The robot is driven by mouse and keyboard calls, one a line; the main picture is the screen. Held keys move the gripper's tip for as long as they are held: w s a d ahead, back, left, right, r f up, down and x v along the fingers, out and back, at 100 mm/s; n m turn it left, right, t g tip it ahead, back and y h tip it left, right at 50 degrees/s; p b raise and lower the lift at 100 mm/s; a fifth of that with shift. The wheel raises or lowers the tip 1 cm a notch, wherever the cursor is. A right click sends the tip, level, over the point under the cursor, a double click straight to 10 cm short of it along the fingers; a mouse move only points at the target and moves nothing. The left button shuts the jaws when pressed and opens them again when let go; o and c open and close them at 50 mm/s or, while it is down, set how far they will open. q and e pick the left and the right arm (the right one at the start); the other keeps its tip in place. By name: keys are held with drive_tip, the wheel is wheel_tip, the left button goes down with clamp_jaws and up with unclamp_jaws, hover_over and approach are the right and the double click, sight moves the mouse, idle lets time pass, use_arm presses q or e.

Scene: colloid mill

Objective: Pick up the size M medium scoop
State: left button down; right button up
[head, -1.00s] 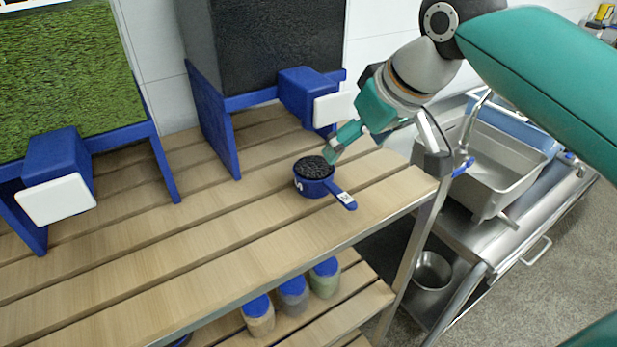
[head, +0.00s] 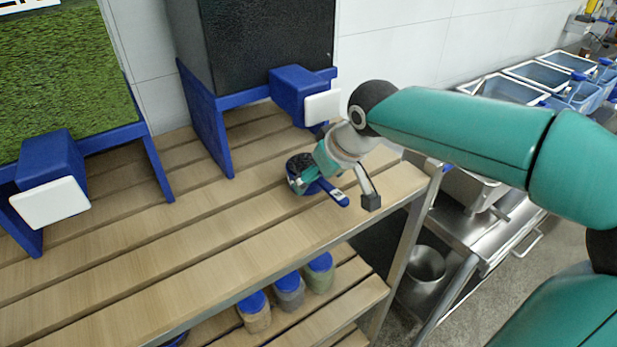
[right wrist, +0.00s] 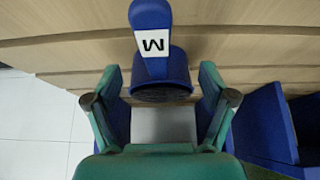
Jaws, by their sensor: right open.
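The blue scoop (head: 333,193) stands on the slatted wooden shelf, filled with dark granules. Its handle points to the front right in the head view. In the right wrist view the scoop's handle (right wrist: 154,45) carries a white label with a black letter that looks like M. My right gripper (head: 337,194) is over the scoop with its fingers spread and holds nothing. In the right wrist view the fingers lie on either side of the scoop's cup and handle line, with gaps visible. My arm hides part of the cup in the head view. My left gripper is not in view.
Behind the scoop stands a black dispenser (head: 262,45) on a blue stand with a blue spout box (head: 300,92). A green-filled dispenser (head: 62,80) stands at left. Several blue-lidded jars (head: 289,290) are on the lower shelf. The shelf's left front is clear.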

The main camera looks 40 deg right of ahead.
drive_tip(key=shift+w+f, duration=0.3)
drive_tip(key=shift+f, duration=0.25)
drive_tip(key=c, duration=1.3)
drive_tip(key=shift+o, duration=0.2)
drive_tip(key=shift+r, duration=0.15)
